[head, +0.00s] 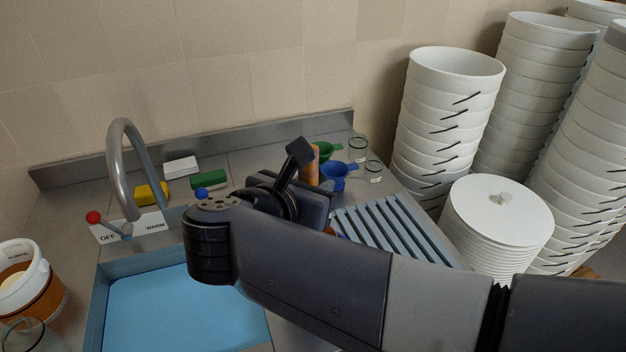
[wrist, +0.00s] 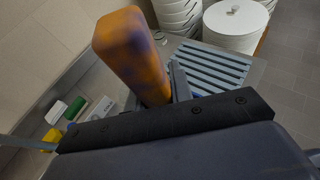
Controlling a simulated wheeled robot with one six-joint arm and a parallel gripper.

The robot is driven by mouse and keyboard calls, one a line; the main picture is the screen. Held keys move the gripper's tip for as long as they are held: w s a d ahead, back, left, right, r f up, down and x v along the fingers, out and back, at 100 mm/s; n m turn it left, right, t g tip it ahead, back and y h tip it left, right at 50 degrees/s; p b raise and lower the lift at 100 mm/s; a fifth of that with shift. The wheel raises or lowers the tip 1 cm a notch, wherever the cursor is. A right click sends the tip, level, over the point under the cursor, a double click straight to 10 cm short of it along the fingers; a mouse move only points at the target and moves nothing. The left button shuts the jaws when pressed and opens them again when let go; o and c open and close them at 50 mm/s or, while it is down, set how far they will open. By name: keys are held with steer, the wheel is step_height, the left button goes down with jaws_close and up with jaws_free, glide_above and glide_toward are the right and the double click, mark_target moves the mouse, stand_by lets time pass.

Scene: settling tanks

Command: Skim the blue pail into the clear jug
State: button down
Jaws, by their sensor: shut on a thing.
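My gripper (head: 300,192) is over the counter behind the sink, partly hidden by my own arm. It is shut on an orange object (head: 309,165). In the wrist view this orange object (wrist: 130,50) is a thick, rounded bar with purple mottling; its lower end is hidden by my gripper. A pail (head: 35,290) with a white rim, an orange body and a pale content stands at the left edge. A clear glass vessel (head: 22,335), possibly the jug, is cut off at the lower left. I see no clearly blue pail.
The blue sink basin (head: 180,310) lies below the tap (head: 128,165). Blue (head: 338,176) and green (head: 325,150) scoops and small glass jars (head: 358,149) stand behind a slatted rack (head: 395,228). Tall white pail stacks (head: 450,110) and a lid stack (head: 502,225) crowd the right.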

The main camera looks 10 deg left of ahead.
steer(key=shift+f+b, duration=7.1)
steer(key=shift+f, duration=0.6)
steer(key=shift+r, duration=0.1)
step_height(320, 180, up, 15)
steer(key=p, duration=0.9)
steer(key=shift+r+p, duration=0.2)
steer(key=shift+p, duration=0.2)
